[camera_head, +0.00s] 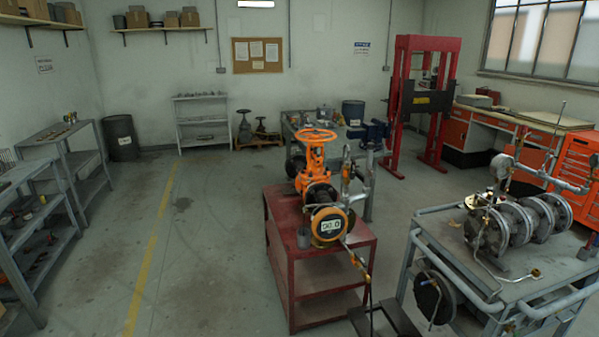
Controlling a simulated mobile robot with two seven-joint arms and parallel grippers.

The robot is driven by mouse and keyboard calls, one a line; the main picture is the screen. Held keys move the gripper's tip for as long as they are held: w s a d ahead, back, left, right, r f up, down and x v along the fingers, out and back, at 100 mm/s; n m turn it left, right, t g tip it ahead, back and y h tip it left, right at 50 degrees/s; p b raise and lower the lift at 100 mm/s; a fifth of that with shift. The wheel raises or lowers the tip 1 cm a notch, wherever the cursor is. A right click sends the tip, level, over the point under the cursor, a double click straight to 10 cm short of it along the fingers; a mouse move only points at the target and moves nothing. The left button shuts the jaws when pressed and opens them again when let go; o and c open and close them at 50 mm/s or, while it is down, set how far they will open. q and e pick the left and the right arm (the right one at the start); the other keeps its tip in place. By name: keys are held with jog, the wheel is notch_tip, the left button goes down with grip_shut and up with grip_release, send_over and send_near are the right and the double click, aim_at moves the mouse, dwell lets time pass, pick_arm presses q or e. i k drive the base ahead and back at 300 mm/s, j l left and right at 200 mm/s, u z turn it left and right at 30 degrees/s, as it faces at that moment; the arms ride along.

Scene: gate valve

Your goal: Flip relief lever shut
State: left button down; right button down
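An orange gate valve (313,165) with an orange handwheel on top stands on a red metal bench (310,268) near the middle of the view. Its round black flange with an orange rim and a white label (331,226) faces me. Brass fittings and thin pipework (346,175) rise at the valve's right side. A small hose or pipe with brass parts (356,262) hangs off the front right of the bench. The relief lever is too small to tell apart, and so is its position. Neither of my grippers is in view.
A grey pipe-framed cart (425,238) with flanged grey pipework (505,226) stands close at the right. A red press frame (424,100) and an orange tool cabinet (575,178) are behind. Grey shelves (85,160) line the left. The floor left of the bench (215,240) is clear.

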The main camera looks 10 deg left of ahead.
aim_at(351, 176)
jog(key=u, duration=0.45)
jog(key=i+u, duration=0.1)
jog(key=u, duration=0.85)
jog(key=i+u, duration=0.15)
jog(key=u, duration=0.8)
jog(key=i+u, duration=0.1)
jog(key=u, duration=0.4)
jog(key=l+z, duration=0.15)
jog(key=z, duration=0.3)
jog(key=l+z, duration=0.1)
jog(key=z, duration=0.35)
jog(key=l+z, duration=0.1)
jog(key=z, duration=0.35)
jog(key=i+l+z, duration=0.1)
jog(key=z, duration=0.3)
jog(key=l+z, duration=0.1)
jog(key=z, duration=0.35)
jog(key=i+z, duration=0.15)
jog(key=z, duration=0.3)
jog(key=i+z, duration=0.1)
jog(key=z, duration=0.35)
jog(key=i+j+z, duration=0.25)
jog(key=i+j, duration=0.15)
jog(key=i+j+z, duration=0.25)
jog(key=i+j, duration=0.2)
jog(key=i+j+z, duration=0.25)
jog(key=j, duration=0.35)
jog(key=i, duration=0.1)
